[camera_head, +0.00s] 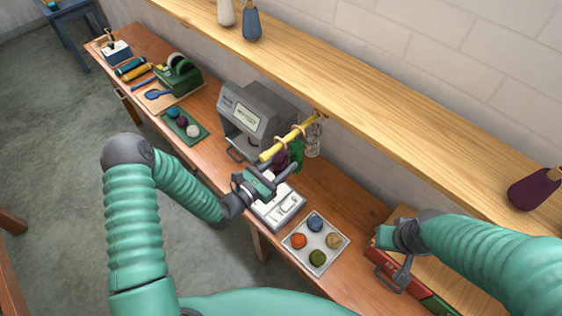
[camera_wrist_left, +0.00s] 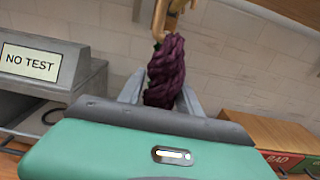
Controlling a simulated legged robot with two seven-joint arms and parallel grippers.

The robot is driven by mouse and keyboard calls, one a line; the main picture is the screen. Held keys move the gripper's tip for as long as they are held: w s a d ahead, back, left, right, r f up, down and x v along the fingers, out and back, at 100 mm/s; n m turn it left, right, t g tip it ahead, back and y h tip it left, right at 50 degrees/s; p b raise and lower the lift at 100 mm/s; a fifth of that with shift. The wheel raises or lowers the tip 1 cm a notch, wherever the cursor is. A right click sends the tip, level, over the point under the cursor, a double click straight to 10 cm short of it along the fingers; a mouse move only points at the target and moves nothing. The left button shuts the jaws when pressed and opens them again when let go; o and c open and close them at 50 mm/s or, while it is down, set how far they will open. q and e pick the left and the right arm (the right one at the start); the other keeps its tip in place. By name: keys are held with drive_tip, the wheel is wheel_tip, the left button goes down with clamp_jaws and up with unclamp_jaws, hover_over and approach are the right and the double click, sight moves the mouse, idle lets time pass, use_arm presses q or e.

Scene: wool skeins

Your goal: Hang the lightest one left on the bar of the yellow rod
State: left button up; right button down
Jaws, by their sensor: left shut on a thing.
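My left gripper (camera_head: 278,181) is shut on a dark purple skein (camera_head: 281,160), just below the yellow rod (camera_head: 287,141). In the left wrist view the purple skein (camera_wrist_left: 165,72) stands upright between the fingers. A tan loop at its top is close to the yellow rod (camera_wrist_left: 170,8); I cannot tell whether it is over the bar.
A grey tray (camera_head: 295,243) holds blue, orange, tan and green balls. A green tray (camera_head: 201,137) holds teal, purple and pale balls. A grey "NO TEST" machine (camera_head: 262,97), a white scale-like device (camera_head: 291,210) and a red box (camera_head: 396,272) stand on the bench. The wooden shelf (camera_head: 370,84) is above.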

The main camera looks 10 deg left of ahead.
use_arm(q)
drive_tip(key=shift+d, duration=0.3)
drive_tip(key=o, duration=1)
drive_tip(key=shift+c, duration=0.2)
drive_tip(key=o, duration=0.5)
drive_tip(key=shift+c, duration=0.2)
drive_tip(key=shift+a, duration=0.25)
use_arm(e)
drive_tip(key=shift+d, duration=0.15)
use_arm(q)
drive_tip(key=shift+a, duration=0.1)
